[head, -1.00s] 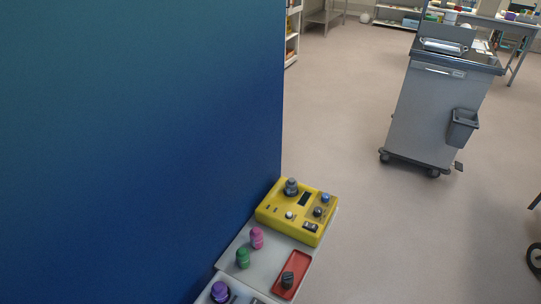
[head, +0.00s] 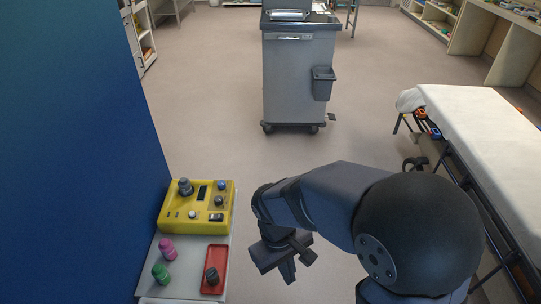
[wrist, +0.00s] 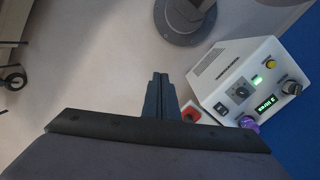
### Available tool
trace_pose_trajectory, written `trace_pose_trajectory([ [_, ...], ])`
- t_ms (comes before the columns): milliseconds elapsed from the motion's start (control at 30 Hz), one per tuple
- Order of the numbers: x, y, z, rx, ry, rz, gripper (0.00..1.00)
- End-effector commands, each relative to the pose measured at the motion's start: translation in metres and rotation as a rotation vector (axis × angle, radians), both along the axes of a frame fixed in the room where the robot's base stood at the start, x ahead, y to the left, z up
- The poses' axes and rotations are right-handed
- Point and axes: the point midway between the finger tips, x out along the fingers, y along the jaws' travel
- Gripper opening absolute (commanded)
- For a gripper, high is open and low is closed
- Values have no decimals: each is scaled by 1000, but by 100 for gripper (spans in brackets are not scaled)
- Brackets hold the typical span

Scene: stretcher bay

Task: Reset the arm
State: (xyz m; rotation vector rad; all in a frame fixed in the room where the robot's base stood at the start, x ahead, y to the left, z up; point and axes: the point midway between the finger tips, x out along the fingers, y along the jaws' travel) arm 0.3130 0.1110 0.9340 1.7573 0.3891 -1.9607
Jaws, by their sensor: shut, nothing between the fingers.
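My arm reaches in from the lower right of the head view. My gripper (head: 290,272) hangs over the open floor, to the right of a small grey shelf and apart from it. In the wrist view my gripper (wrist: 160,82) shows its two dark fingers pressed together with nothing between them.
A stretcher (head: 490,140) stands right, a grey cart (head: 290,80) behind. A white device (wrist: 240,70) shows in the wrist view.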

Motion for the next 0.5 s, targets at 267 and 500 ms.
trace_pose_trajectory([
  [267, -18, -83, 12, 102, -65, -382, 0],
  [500, -31, -109, 13, 134, -102, -527, 0],
])
